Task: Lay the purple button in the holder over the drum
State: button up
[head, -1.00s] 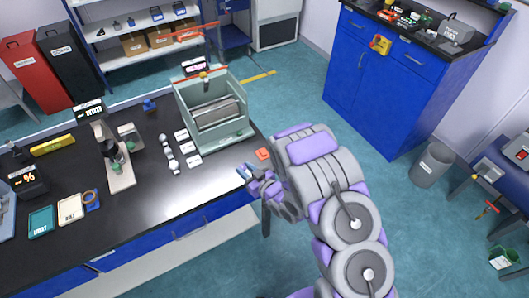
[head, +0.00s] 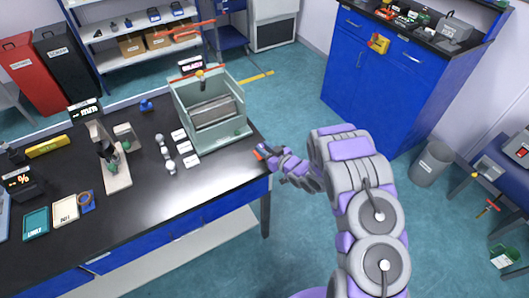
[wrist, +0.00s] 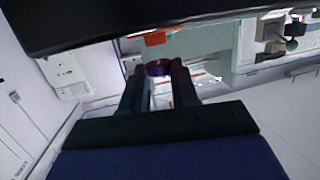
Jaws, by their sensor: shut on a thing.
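The purple button (wrist: 158,68) is pinched between the two dark fingertips of my gripper (wrist: 156,74) in the wrist view. In the head view my gripper (head: 264,152) is at the bench's right front corner, and the button cannot be made out there. The drum (head: 214,112) lies inside an open pale green machine housing (head: 240,130), behind and left of my gripper. A holder with a yellow part (head: 200,75) hangs above the drum at the housing's back. My gripper is apart from the holder.
An orange-red block (wrist: 155,38) is close beyond my fingertips. White label cards (head: 186,146) and small grey samples (head: 166,153) lie left of the housing. A microscope-like stand (head: 113,165) is further left.

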jog(key=shift+f, duration=0.75)
jog(key=shift+f, duration=0.3)
jog(key=o, duration=1)
